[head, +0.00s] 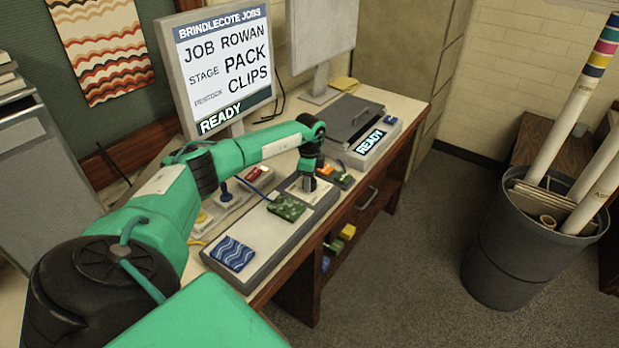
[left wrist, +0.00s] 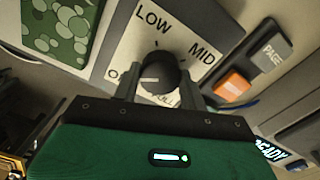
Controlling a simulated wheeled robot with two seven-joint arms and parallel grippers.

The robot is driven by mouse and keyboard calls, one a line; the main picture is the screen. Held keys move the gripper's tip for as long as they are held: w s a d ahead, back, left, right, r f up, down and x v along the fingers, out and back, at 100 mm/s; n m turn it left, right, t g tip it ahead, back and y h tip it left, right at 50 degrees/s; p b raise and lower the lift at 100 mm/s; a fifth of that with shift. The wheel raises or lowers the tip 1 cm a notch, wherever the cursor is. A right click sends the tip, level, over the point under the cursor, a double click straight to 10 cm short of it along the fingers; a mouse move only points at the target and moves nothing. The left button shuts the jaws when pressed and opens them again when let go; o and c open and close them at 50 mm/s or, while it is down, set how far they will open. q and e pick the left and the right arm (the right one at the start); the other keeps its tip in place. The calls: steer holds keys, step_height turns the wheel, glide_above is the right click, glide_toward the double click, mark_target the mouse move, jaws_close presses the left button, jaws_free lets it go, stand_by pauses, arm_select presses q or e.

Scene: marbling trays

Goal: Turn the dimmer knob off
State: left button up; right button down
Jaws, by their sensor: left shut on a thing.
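The dimmer knob (left wrist: 158,70) is black and round, on a pale dial plate (left wrist: 128,50) marked LOW and MID, with a partly hidden label starting with O at left and another below. A short pale mark on the knob points left, towards the O label. My left gripper (left wrist: 157,84) is shut on the knob, one finger on each side. In the head view my left gripper (head: 308,184) points down at the dial plate and hides the knob. My right gripper is not in view.
A green patterned block (head: 287,208) and a blue wavy one (head: 232,254) lie on the grey panel beside the dial. An orange switch (left wrist: 233,87) and a PAGE button (left wrist: 270,50) are close right of it. The job screen (head: 222,70) stands behind my arm.

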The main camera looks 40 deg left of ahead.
arm_select(q)
steer(key=shift+a+r, duration=0.1)
steer(key=shift+r, duration=0.05)
steer(key=o, duration=1)
step_height(320, 180, up, 14)
steer(key=b, duration=0.3)
steer(key=shift+b, duration=0.35)
steer(key=shift+f, duration=0.25)
